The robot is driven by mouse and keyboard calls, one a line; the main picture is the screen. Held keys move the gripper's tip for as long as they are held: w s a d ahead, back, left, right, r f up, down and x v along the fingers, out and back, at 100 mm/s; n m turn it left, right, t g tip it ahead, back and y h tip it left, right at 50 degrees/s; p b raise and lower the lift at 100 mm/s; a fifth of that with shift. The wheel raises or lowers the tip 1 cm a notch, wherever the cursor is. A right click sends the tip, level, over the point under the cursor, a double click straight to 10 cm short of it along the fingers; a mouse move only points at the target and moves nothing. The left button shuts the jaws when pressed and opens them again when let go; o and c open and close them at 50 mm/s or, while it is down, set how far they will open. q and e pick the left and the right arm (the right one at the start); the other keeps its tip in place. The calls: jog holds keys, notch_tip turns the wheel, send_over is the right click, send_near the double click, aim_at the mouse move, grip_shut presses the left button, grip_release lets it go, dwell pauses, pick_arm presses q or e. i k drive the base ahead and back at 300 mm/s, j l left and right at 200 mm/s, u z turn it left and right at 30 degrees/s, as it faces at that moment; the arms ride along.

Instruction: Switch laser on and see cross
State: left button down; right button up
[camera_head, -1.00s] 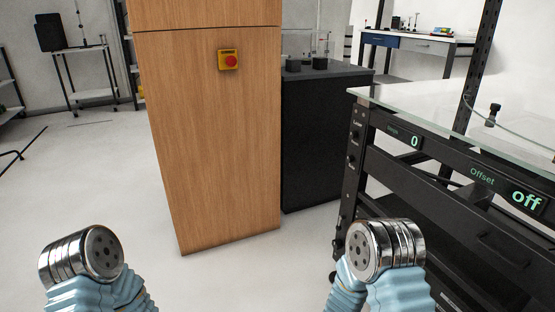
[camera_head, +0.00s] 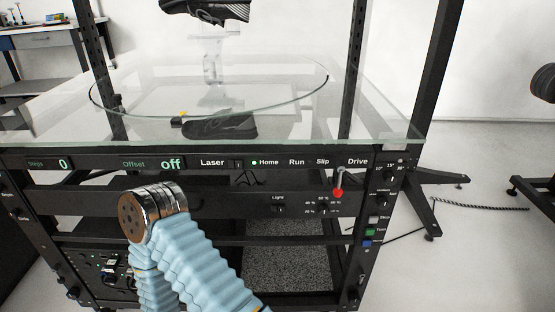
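The word Laser (camera_head: 212,162) stands on the black front panel of the turntable, left of the middle. A small dark switch (camera_head: 238,164) sits just right of the word; its position is too small to tell. One of my arms, apparently the right, reaches up from the bottom with a metal joint in front of the panel, below the Laser label. No gripper fingers show in the view.
A black shoe (camera_head: 208,10) is held above the glass by a clear stand (camera_head: 212,65). The Offset display (camera_head: 171,164) reads off; another display (camera_head: 63,163) reads 0. A red-knobbed lever (camera_head: 338,191) hangs under Drive. Black uprights flank the glass.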

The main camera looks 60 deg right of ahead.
aim_at(232, 164)
jog(key=z, duration=2.35)
